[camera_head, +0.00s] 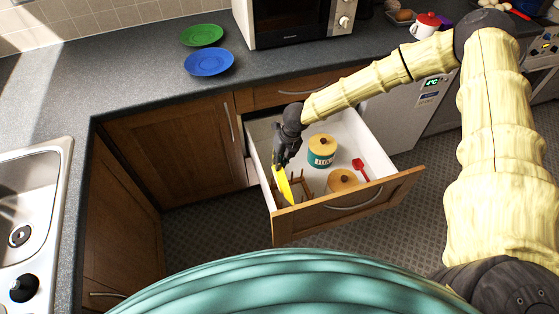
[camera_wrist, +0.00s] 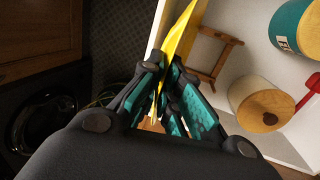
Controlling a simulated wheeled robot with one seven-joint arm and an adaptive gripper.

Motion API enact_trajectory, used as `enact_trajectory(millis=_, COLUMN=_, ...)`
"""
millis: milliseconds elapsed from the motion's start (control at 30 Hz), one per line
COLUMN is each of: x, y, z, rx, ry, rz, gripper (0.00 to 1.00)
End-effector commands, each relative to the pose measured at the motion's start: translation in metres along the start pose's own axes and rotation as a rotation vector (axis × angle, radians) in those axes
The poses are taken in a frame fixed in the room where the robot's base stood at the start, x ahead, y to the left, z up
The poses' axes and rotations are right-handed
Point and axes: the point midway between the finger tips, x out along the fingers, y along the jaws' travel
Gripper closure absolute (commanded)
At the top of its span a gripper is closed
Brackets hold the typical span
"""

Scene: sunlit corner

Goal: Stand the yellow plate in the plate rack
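The yellow plate (camera_head: 284,184) is held on edge over the left part of the open drawer (camera_head: 342,194). My gripper (camera_head: 281,164) is shut on its upper edge, and the wrist view shows the plate (camera_wrist: 179,38) between the fingers (camera_wrist: 163,90). The brown wooden plate rack (camera_head: 306,187) lies in the drawer beside the plate, just to its right. It also shows in the wrist view (camera_wrist: 212,64), right of the plate. I cannot tell whether plate and rack touch. Part of the rack is hidden.
In the drawer are a teal canister with a wooden lid (camera_head: 322,151), another wooden-lidded canister (camera_head: 343,180) and a red utensil (camera_head: 360,168). Green (camera_head: 202,35) and blue (camera_head: 209,62) plates, a microwave (camera_head: 290,20) and a red-lidded pot (camera_head: 426,25) stand on the counter.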

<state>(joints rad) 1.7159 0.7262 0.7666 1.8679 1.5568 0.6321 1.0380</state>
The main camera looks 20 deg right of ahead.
Motion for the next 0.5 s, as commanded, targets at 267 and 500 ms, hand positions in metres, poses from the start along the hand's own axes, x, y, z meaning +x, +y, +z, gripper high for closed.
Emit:
enact_trajectory(millis=267, x=0.018, y=-0.004, z=0.000, rx=-0.001, ry=-0.001, rz=0.000, gripper=1.00)
enact_trajectory(millis=500, x=0.032, y=-0.007, z=-0.001, rx=-0.001, ry=-0.001, rz=0.000, gripper=1.00)
